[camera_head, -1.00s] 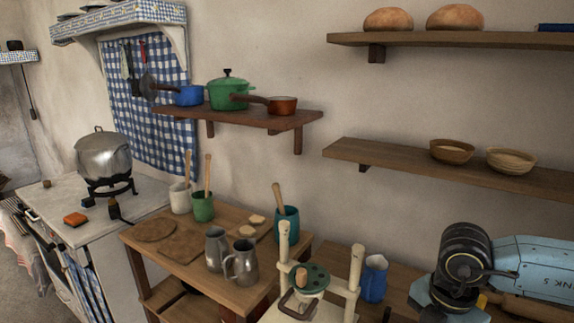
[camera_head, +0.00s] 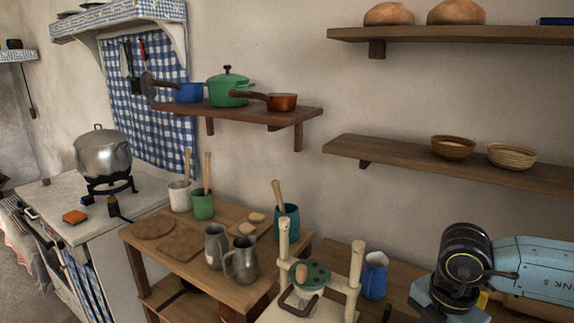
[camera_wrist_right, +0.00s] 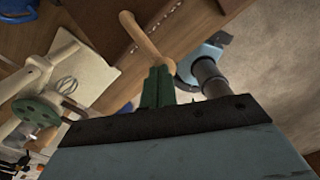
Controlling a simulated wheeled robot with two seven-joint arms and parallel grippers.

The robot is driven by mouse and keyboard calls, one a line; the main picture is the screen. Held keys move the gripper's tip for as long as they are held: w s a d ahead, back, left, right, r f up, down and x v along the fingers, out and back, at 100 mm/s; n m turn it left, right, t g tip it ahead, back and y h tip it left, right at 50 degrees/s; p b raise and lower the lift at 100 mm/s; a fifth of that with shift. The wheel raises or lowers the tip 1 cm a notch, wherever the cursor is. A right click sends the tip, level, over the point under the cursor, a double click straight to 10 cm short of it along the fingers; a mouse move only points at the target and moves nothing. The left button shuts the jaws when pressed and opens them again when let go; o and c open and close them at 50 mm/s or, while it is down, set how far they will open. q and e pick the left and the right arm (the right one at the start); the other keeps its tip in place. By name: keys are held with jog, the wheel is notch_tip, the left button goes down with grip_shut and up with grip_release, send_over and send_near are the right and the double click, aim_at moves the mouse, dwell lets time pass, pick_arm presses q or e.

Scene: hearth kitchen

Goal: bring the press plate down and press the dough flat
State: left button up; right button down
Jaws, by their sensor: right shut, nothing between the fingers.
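The dough press (camera_head: 356,266) stands at the bottom centre of the head view, a cream frame with two upright posts. Its round green press plate (camera_head: 318,276) has a wooden knob on top and sits between the posts. A brown curved handle (camera_head: 287,303) shows in front of it. I cannot make out the dough. In the right wrist view the green plate (camera_wrist_right: 37,112) is at the left, apart from my right gripper (camera_wrist_right: 159,72). My left gripper is not in view.
Two grey metal jugs (camera_head: 242,260) stand on the wooden table left of the press. A blue jug (camera_head: 374,277) stands right of it. A teal pot (camera_head: 288,222) is behind. Shelves with bowls (camera_head: 452,147) and bread (camera_head: 455,12) hang on the wall above.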

jog(key=shift+s+a+f+b, duration=0.3)
jog(key=shift+s+f+b, duration=0.1)
jog(key=shift+f+b, duration=0.2)
dwell(0.4)
jog(key=shift+s+a+f+b, duration=0.2)
jog(key=shift+s+f+b, duration=0.1)
jog(key=shift+f+b, duration=0.3)
jog(key=shift+s+a+f+b, duration=0.15)
jog(key=shift+s+f+b, duration=0.15)
jog(key=shift+f+b, duration=0.3)
jog(key=shift+s+a+f+b, duration=0.2)
jog(key=shift+s+f+b, duration=0.1)
jog(key=shift+f+b, duration=0.3)
dwell(1.7)
jog(key=shift+s+a+f+b, duration=0.1)
jog(key=shift+s+f+b, duration=0.1)
jog(key=shift+f+b, duration=0.4)
jog(key=shift+s+a+f+b, duration=0.1)
jog(key=shift+s+f+b, duration=0.05)
jog(key=shift+f+b, duration=0.5)
jog(key=shift+s+a+f+b, duration=0.1)
jog(key=shift+s+f+b, duration=0.1)
jog(key=shift+f+b, duration=0.4)
dwell(1.7)
